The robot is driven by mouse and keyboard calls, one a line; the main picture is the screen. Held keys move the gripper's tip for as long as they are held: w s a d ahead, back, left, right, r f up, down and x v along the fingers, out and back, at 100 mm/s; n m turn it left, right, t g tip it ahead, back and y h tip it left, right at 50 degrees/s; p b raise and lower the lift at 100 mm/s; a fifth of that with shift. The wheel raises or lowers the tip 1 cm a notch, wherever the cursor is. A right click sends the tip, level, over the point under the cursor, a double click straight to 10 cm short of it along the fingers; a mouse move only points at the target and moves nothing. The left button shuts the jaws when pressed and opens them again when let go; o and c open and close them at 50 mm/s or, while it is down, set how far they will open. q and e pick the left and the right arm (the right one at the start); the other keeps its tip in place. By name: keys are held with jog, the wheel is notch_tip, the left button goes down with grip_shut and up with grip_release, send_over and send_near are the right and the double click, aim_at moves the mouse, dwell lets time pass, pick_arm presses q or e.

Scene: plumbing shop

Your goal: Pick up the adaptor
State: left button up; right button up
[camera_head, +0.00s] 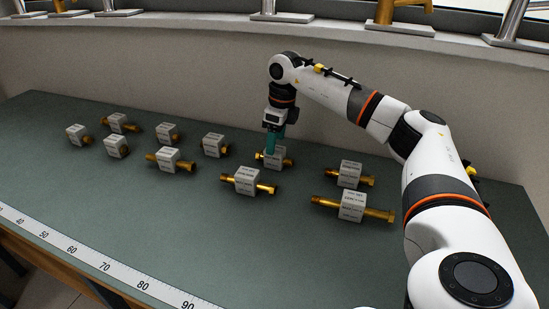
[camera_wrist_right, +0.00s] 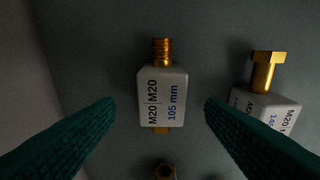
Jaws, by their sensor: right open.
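The adaptor (camera_head: 283,159) under my right gripper is a brass fitting with a white block on it, lying on the green bench. In the right wrist view this adaptor (camera_wrist_right: 161,98) reads "M20 M20" and "105 mm", with brass showing at both ends. My right gripper (camera_head: 274,146) points down over it, and in the head view its teal fingers partly hide the block. In the right wrist view the open fingers (camera_wrist_right: 160,105) are on either side of the block, with a gap on each side. My left gripper is not in view.
Several similar brass adaptors with white blocks lie around on the bench (camera_head: 100,210). One adaptor (camera_wrist_right: 266,100) lies close on the right in the right wrist view. A ruler strip (camera_head: 98,258) runs along the front edge. A ledge with fixtures stands behind.

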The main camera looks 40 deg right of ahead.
aim_at(275, 157)
jog(key=f, duration=0.5)
jog(key=shift+w+a+f, duration=0.2)
jog(key=shift+f, duration=0.2)
jog(key=shift+c, duration=0.3)
jog(key=shift+r, duration=0.1)
jog(key=c, duration=1.1)
